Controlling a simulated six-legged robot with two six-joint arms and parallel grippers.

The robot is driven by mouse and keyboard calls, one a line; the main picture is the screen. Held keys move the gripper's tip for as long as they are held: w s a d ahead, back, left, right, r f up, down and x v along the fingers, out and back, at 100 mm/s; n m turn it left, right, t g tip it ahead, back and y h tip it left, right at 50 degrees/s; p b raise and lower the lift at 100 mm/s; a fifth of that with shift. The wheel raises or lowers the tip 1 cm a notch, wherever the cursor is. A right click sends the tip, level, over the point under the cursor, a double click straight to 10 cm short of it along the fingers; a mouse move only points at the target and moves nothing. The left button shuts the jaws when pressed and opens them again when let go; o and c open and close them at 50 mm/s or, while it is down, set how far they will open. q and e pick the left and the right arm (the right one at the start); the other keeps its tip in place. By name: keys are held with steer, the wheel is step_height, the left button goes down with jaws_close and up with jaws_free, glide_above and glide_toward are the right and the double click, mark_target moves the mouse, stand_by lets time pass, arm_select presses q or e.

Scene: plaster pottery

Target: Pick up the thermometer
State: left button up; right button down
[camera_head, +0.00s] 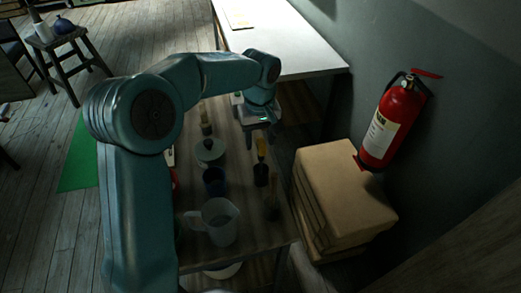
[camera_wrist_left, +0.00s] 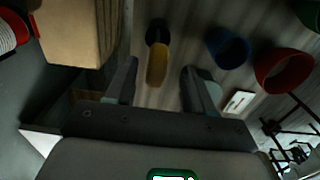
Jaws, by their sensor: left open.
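My left gripper (camera_head: 260,133) points down over the right side of the wooden table, open. In the left wrist view its two fingers (camera_wrist_left: 160,72) are apart. A small white block (camera_wrist_left: 238,102) shows right of the fingers in the left wrist view. My right gripper is not in view.
The wooden table (camera_head: 250,249) holds a clear jug (camera_head: 220,222), a dark blue cup (camera_head: 215,181) and a lidded pot (camera_head: 210,150). In the left wrist view a red bowl (camera_wrist_left: 283,70) stands right. Cardboard boxes (camera_head: 340,185) and a fire extinguisher (camera_head: 393,125) stand right of the table.

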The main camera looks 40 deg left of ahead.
arm_select(q)
glide_above(261, 162)
steer(key=f, duration=0.4)
steer(key=shift+w+a+f+p, duration=0.1)
steer(key=shift+w+a+p, duration=0.1)
steer(key=shift+w+p, duration=0.2)
steer(key=shift+a+f, duration=0.15)
steer(key=shift+f, duration=0.1)
steer(key=shift+s, duration=0.2)
steer(key=shift+d+r, duration=0.1)
steer(key=shift+d, duration=0.15)
steer(key=shift+c, duration=1.2)
steer(key=shift+a, duration=0.15)
jaws_close()
